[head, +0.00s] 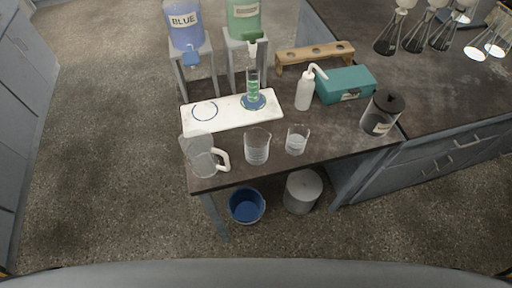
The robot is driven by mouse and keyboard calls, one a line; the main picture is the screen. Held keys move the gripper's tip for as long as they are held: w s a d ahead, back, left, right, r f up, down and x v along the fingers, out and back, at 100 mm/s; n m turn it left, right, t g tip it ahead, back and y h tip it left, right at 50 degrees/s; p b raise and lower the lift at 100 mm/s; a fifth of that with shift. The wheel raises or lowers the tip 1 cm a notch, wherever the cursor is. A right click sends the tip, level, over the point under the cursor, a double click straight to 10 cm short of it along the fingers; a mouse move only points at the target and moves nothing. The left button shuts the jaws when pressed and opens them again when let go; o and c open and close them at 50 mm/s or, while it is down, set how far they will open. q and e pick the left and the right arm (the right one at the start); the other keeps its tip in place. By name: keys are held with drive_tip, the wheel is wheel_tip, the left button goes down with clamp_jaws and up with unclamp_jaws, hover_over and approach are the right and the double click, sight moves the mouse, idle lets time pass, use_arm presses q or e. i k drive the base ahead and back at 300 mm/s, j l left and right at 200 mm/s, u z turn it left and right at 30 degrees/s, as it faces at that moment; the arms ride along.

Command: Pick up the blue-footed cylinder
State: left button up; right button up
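The blue-footed cylinder (252,87) stands upright on the right part of a white board (228,118) on the dark bench. It is clear with green liquid or markings, and its round blue foot (253,102) shows at the bottom. Its top is close below the tap of the green container (243,20); I cannot tell whether they touch. A blue ring outline (205,111) marks the left part of the board. Neither of my grippers is in view.
A handled jug (204,160) and two beakers, the larger (257,147) and smaller (296,140), stand along the front edge. A white wash bottle (305,90), teal box (345,84) and dark jar (381,112) are right. A blue container (184,24) is back left.

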sight(254, 100)
drive_tip(key=l+u, duration=0.3)
drive_tip(key=l, duration=0.65)
drive_tip(key=l+u, duration=0.25)
drive_tip(key=l, duration=0.65)
